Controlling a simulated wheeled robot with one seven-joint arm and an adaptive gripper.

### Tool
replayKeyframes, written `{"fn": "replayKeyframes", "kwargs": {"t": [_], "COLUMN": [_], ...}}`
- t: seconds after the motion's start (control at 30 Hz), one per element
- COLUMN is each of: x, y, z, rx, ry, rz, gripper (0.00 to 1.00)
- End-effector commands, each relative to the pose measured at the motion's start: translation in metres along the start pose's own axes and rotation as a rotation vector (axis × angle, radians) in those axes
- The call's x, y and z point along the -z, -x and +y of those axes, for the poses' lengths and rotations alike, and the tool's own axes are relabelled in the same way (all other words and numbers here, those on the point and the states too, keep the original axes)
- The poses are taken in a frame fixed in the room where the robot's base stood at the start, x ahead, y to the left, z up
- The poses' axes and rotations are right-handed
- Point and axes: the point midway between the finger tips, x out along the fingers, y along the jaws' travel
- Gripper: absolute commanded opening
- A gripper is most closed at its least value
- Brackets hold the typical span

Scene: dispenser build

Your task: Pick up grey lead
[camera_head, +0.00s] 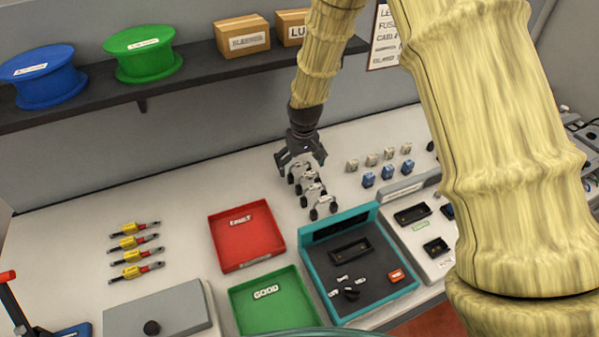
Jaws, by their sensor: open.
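The grey leads (312,188), several short grey-white pieces with black ends, lie in a row on the white bench right of the red tray. My gripper (300,168) is dark and points down over the far end of that row. Its fingers are spread apart. The farthest lead lies below and between the fingers, partly hidden by them; I cannot tell whether they touch it. The nearest lead (323,207) is in clear view, close to the teal-framed station.
A red FAULT tray (246,262), a green GOOD tray (236,303) and a teal station (381,220) stand nearer. Yellow-red leads (135,241) lie left. Small blue and beige blocks (368,179) stand right. A dark shelf (190,78) with spools and boxes runs behind.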

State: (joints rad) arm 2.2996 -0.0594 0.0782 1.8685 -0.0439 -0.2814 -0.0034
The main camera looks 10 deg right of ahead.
Motion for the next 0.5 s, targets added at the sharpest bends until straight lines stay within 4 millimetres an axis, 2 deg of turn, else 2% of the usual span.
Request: {"fn": "replayKeyframes", "kwargs": {"t": [0.3,0.5], "x": [0.001,0.001], "y": [-0.026,-0.033], "z": [0.0,0.0], "rx": [0.0,0.0], "ry": [0.0,0.001], "rz": [0.0,0.001], "gripper": [0.98,0.98]}}
